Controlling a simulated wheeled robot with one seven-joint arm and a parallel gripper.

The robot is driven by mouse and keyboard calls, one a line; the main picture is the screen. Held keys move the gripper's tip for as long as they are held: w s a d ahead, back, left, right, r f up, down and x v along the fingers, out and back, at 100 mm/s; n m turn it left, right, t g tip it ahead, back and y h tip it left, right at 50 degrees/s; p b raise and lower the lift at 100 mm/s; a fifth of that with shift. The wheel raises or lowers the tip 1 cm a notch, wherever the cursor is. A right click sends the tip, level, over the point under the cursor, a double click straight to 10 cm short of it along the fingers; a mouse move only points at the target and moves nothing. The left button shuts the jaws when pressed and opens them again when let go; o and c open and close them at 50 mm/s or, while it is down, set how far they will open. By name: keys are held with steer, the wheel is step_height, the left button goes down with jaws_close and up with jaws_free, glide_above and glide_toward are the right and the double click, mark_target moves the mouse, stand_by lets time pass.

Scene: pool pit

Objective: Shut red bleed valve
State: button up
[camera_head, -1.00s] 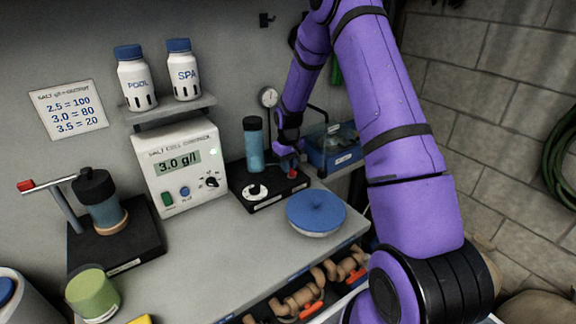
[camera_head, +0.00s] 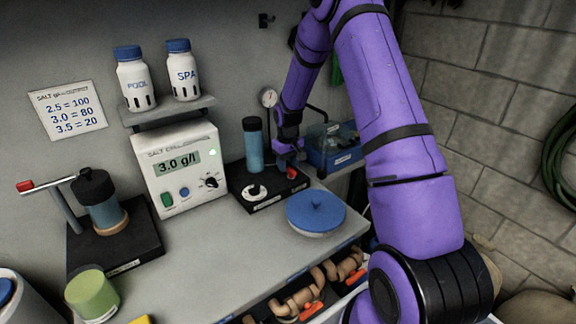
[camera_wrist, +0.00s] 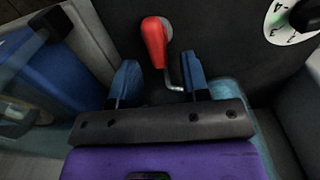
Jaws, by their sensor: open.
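The red bleed valve handle (camera_wrist: 154,42) shows in the wrist view on a dark base, ahead of my fingertips and a little left of the middle. A bent grey metal tube (camera_wrist: 173,80) below it reaches between my fingers. My gripper (camera_wrist: 159,74) is open, with its two blue fingers apart and nothing held between them. In the head view the red handle (camera_head: 292,173) is a small patch at the right of the black base (camera_head: 270,201). My gripper (camera_head: 289,152) is just above it there, partly hidden by my own wrist.
A blue-grey cylinder (camera_head: 253,147) and a white dial with a black knob (camera_head: 254,191) stand on the same base. A blue-lidded dish (camera_head: 316,211) sits in front. The salt cell box (camera_head: 180,168) is left.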

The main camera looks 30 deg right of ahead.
step_height(320, 180, up, 10)
stand_by(0.4)
stand_by(0.4)
steer(key=s+a+r+t, duration=0.1)
steer(key=s+a+r, duration=0.5)
steer(key=r, duration=0.4)
steer(key=s+a+r+t, duration=0.1)
steer(key=s+a+r, duration=0.3)
steer(key=s+r, duration=0.5)
steer(key=s+a+r+t, duration=0.1)
steer(key=s+a+r, duration=0.1)
steer(key=s, duration=0.9)
steer(key=s+a+r+t, duration=0.2)
steer(key=s+a+r, duration=0.1)
steer(key=s, duration=0.7)
steer(key=shift+s+a+r, duration=0.35)
steer(key=shift+s+r, duration=0.05)
